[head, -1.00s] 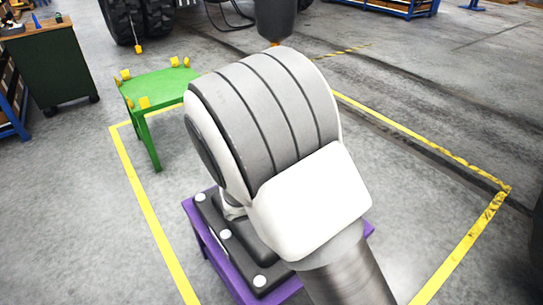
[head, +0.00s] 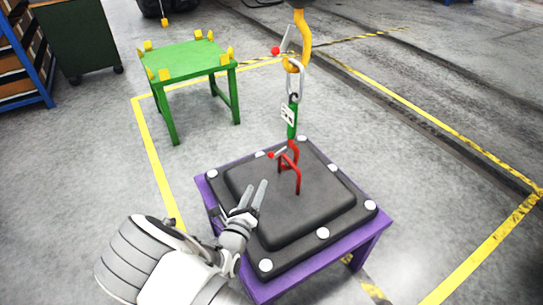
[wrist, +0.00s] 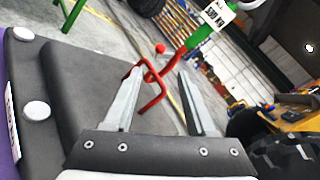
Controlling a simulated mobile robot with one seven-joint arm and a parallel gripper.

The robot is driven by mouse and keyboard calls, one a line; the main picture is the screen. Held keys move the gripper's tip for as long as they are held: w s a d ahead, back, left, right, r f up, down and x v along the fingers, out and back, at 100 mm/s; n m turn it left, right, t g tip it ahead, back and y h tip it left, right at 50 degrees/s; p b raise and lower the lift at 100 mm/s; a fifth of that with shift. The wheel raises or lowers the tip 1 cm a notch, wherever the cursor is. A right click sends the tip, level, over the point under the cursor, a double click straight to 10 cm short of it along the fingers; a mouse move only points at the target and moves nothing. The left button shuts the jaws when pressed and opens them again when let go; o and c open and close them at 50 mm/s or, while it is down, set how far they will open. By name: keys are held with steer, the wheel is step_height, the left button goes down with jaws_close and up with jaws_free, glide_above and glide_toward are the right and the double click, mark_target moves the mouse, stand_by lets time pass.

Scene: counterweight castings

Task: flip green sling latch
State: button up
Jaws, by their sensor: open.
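A short green sling (head: 292,130) with a white tag hangs upright below a steel link on a yellow crane hook (head: 304,40). At its lower end is a small latch lever with a red ball tip (head: 271,154), beside a red bracket (head: 296,178) on the dark casting (head: 270,218). My gripper (head: 253,185) is open and empty, low over the casting's left part, left of the bracket and apart from it. In the wrist view, the red ball (wrist: 160,48) and red bracket (wrist: 152,92) show between and beyond my fingers; the green sling (wrist: 195,36) is above right.
The casting, with white round caps along its edge, lies on a purple stand (head: 340,262). A second red-ball lever (head: 276,50) is at the crane hook. A green stand (head: 185,62) with yellow corner blocks is back left. Yellow-lined floor around is clear.

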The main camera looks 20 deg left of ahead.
mark_target(270, 157)
steer(key=w+b, duration=0.1)
steer(key=w, duration=0.9)
steer(key=w+b, duration=0.1)
steer(key=w, duration=0.4)
steer(key=shift+w+a+b, duration=0.2)
steer(key=shift+a+b, duration=0.1)
steer(key=shift+a, duration=0.05)
jaws_close()
stand_by(0.6)
